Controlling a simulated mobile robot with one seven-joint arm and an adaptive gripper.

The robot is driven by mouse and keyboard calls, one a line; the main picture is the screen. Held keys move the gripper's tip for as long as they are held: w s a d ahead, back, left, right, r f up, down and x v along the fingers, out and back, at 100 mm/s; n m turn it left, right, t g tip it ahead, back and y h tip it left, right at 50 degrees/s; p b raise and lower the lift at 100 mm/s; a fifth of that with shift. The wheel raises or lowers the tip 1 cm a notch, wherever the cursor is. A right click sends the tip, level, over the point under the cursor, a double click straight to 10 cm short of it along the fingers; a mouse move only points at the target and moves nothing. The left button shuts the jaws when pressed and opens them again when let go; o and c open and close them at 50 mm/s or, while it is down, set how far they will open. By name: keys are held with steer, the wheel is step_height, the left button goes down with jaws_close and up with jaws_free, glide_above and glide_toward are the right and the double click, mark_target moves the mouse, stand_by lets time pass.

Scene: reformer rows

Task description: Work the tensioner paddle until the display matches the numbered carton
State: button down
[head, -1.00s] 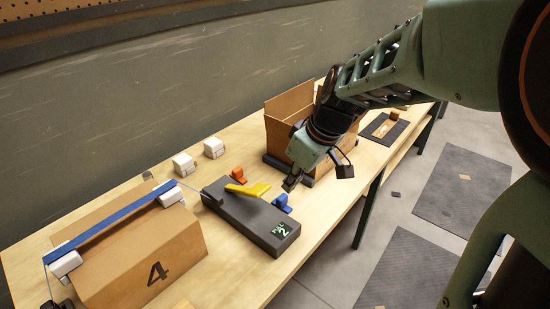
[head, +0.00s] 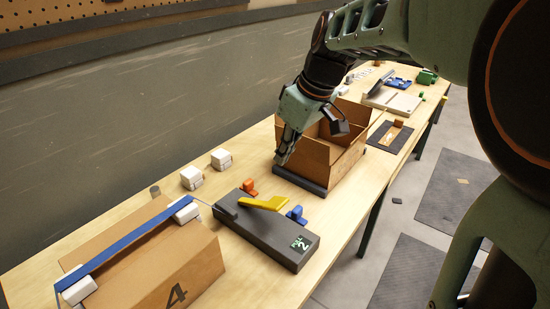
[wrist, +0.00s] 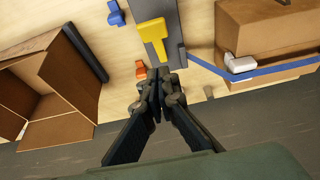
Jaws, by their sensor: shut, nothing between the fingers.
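The tensioner (head: 262,233) is a dark grey box on the bench with a yellow paddle (head: 264,203) on top. The display (head: 301,244) at its near right end shows a 2 under small lettering. A closed brown carton (head: 150,268) at the left carries a large 4, and a blue strap (head: 118,240) crosses its top. My gripper (head: 283,160) is shut and empty, raised beyond the tensioner, before the open carton. In the wrist view the shut fingertips (wrist: 158,78) show just below the yellow paddle (wrist: 153,38); I cannot see contact.
An orange block (head: 249,188) and a blue block (head: 296,214) flank the tensioner. Two white blocks (head: 191,178) stand behind it. An open brown carton (head: 322,170) stands farther right. A dark mat (head: 381,137) lies beyond it.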

glide_above(272, 202)
step_height(272, 202, down, 9)
steer(key=shift+s+r, duration=0.1)
steer(key=f, duration=0.3)
steer(key=shift+s+d+f, duration=0.15)
steer(key=shift+s+d, duration=0.1)
steer(key=shift+d, duration=0.15)
steer(key=shift+s+d+f+b, duration=0.15)
steer(key=shift+f+b, duration=0.15)
steer(key=shift+f, duration=0.2)
